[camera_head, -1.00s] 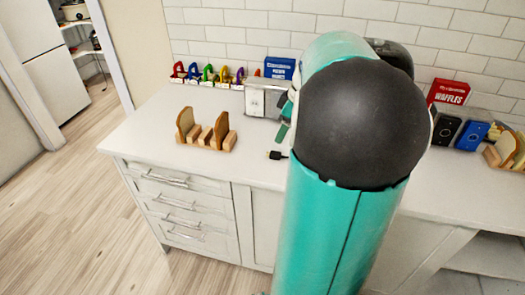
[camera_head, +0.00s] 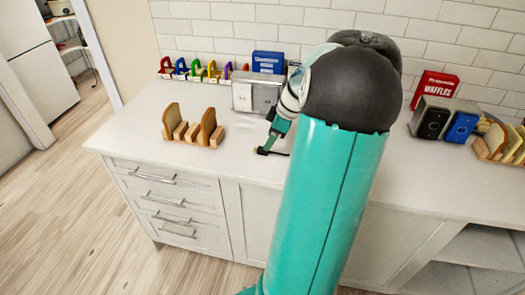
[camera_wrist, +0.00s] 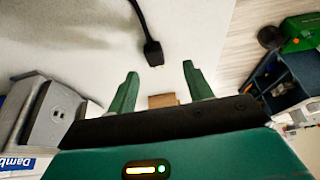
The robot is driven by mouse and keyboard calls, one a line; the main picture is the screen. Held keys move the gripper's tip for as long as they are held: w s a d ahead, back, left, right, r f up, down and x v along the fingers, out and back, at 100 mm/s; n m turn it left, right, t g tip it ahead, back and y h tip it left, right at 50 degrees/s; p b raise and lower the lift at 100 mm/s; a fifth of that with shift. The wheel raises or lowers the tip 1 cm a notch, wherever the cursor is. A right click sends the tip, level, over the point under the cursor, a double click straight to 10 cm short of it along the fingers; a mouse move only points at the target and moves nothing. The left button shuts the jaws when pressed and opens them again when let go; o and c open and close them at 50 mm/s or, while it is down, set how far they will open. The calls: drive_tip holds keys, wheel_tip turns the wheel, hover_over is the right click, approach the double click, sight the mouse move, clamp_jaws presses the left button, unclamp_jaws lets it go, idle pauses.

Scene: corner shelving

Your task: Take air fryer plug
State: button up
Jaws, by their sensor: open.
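The black air fryer plug (camera_wrist: 153,53) lies on the white counter with its black cord running up and left in the wrist view. It shows small on the counter in the head view (camera_head: 263,151). My gripper (camera_wrist: 160,72) is open, its two green fingers spread either side of and just short of the plug, with nothing between them. In the head view my gripper (camera_head: 273,138) hangs low over the counter by the plug. The air fryer itself cannot be made out; my arm hides part of the counter.
A grey socket box (camera_head: 255,97) stands behind my gripper, also seen in the wrist view (camera_wrist: 52,115). A wooden rack with bread slices (camera_head: 193,130) is to the left. A waffles box (camera_head: 434,91) stands right.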

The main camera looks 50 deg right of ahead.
sight(261, 151)
drive_tip(key=x, duration=0.3)
drive_tip(key=d+x, duration=0.1)
drive_tip(key=x, duration=0.1)
drive_tip(key=shift+w+a+f, duration=0.15)
drive_tip(key=shift+w+f, duration=0.1)
drive_tip(key=shift+w, duration=0.2)
drive_tip(key=c, duration=1.1)
